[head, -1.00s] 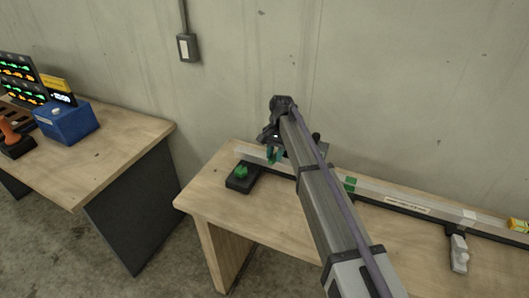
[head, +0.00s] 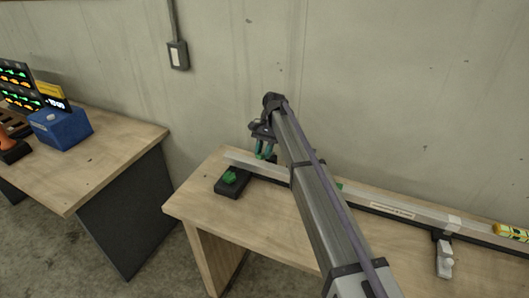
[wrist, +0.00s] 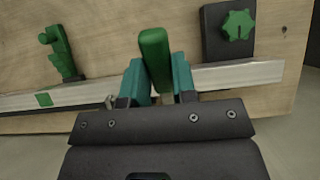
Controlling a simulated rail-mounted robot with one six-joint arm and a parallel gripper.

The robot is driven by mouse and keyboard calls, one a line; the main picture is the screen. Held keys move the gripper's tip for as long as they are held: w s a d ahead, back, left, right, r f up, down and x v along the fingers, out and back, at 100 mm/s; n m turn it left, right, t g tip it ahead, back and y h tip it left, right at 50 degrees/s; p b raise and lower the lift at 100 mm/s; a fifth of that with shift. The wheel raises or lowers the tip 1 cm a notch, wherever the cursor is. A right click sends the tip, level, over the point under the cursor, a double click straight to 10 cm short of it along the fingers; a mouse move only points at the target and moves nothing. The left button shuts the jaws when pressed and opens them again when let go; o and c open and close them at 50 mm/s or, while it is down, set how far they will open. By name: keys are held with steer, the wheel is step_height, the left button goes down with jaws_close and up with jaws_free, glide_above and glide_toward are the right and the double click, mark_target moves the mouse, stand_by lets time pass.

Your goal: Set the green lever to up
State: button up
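A green lever handle (wrist: 155,55) stands between the teal fingers of my gripper (wrist: 160,80) in the wrist view. It rises from beside the pale metal rail (wrist: 235,74) and overlaps the left finger in the picture. The fingers are apart, one on each side of it. Whether they touch it I cannot tell. In the head view my gripper (head: 265,150) is over the left end of the rail, and the handle is not clear there.
A green knob on a black base (wrist: 238,25) also shows in the head view (head: 230,177). Another green part (wrist: 58,50) stands by the rail. A pale grey fitting (head: 444,258) is at the right. The wooden table (head: 200,200) is bare at its front left.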

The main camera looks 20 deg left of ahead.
steer(key=o, duration=0.5)
steer(key=shift+c, duration=0.2)
steer(key=shift+r, duration=0.1)
